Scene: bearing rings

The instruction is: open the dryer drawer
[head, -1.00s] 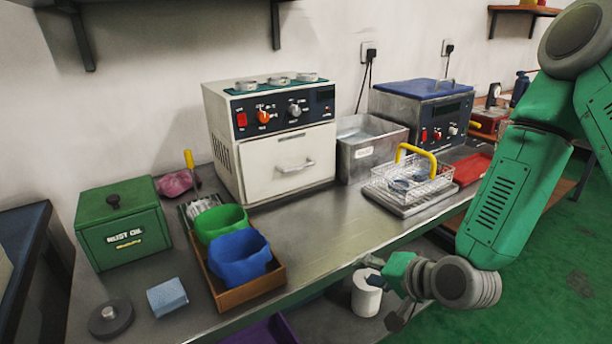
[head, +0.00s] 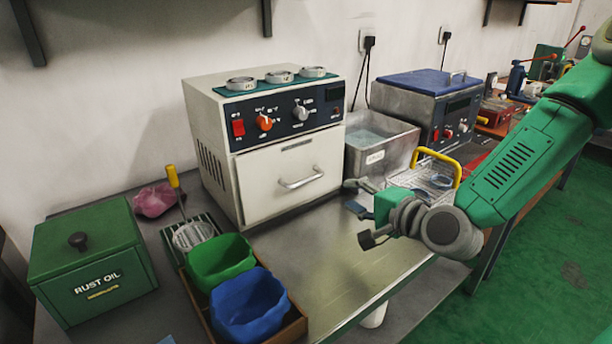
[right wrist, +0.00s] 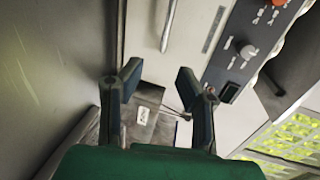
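The dryer (head: 212,150) is a white box with a dark control panel and an orange knob, standing at the back of the bench. Its drawer front (head: 265,185) is closed flush, with a silver bar handle (head: 302,182). My right gripper (head: 357,212) is open and empty, to the right of the handle and apart from it. In the right wrist view the two fingers (right wrist: 158,80) are spread, and the handle (right wrist: 168,25) shows beyond them near the top edge. My left gripper is not in view.
A metal tank (head: 375,150) stands right of the dryer. A wire basket with a yellow handle (head: 458,165) sits behind my right wrist. A green rust oil box (head: 90,265), a green bin (head: 220,262) and a blue bin (head: 248,305) are at left. Bench before the drawer (head: 320,255) is clear.

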